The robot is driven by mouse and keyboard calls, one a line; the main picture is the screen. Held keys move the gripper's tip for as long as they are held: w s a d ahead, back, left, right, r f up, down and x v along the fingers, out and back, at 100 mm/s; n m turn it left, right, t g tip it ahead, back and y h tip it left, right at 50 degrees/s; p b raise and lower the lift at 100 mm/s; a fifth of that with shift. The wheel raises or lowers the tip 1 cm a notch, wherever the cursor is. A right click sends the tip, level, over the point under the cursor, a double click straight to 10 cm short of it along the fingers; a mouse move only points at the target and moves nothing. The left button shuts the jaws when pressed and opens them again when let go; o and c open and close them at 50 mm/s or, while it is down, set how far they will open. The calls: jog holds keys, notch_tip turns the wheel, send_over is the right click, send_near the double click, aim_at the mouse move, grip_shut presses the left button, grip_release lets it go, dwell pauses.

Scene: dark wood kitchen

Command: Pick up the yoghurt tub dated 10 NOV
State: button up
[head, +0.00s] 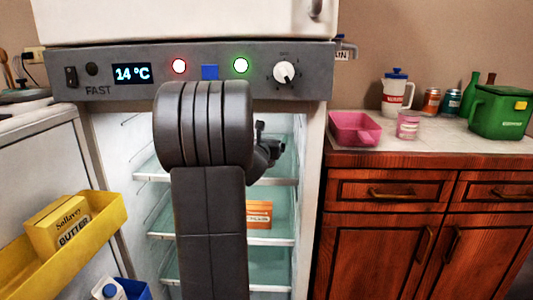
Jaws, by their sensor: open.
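No date reading 10 NOV can be made out in the head view. A small pink tub with a pale lid (408,125) stands on the counter to the right of the fridge; I cannot tell whether it is yoghurt, and no date on it is legible. My gripper (270,140) shows only in part, beyond my dark arm, at the upper shelf of the open fridge. It is open, and I see nothing held in it. My arm hides much of the fridge interior, including most of the left and middle of the shelves.
The open fridge (310,190) has glass shelves with an orange-and-white box (258,214) on one. Its door, at left, carries a yellow bin (110,212) with a butter box (58,228). A pink container (355,128), jug (396,95) and green bin (500,112) stand on the counter.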

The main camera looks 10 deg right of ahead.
jog(key=c, duration=1.1)
jog(key=shift+c, duration=0.2)
